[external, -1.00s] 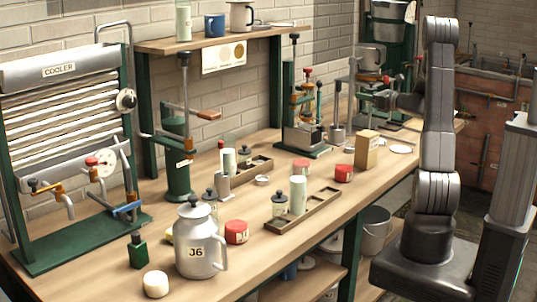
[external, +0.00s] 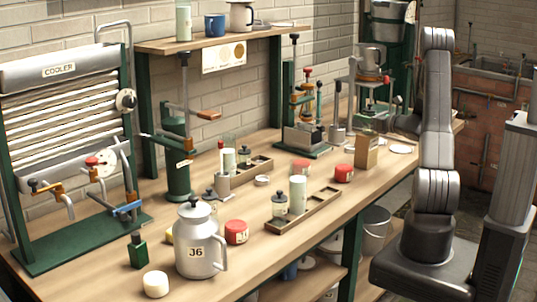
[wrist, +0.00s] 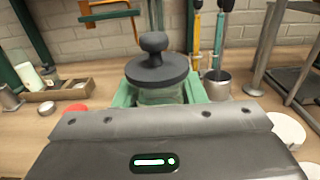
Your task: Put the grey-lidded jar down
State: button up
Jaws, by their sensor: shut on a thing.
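The grey-lidded jar (wrist: 158,72) is upright in the middle of the wrist view, with a round dark grey lid and knob over a glass body. My gripper (wrist: 160,97) is shut on its body, with a green finger on each side. The jar's underside is hidden by the gripper housing, so I cannot tell whether it touches the bench. In the external view my gripper is low over the right part of the bench, and the jar is too small to make out there.
On the wooden bench (external: 330,228) a cardboard box (external: 367,154) and a red tin (external: 344,173) stand near my gripper. A metal cup (wrist: 217,84) is behind the jar. A white disc (wrist: 288,130) lies at the right. A divided tray (wrist: 68,91) is at the left.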

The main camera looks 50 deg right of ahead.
jog(key=o, duration=1.1)
jog(key=shift+c, duration=0.2)
jog(key=shift+r+p, duration=0.25)
jog(key=shift+p, duration=0.1)
jog(key=s+b, duration=0.2)
jog(key=s, duration=1)
jog(key=shift+f, duration=0.15)
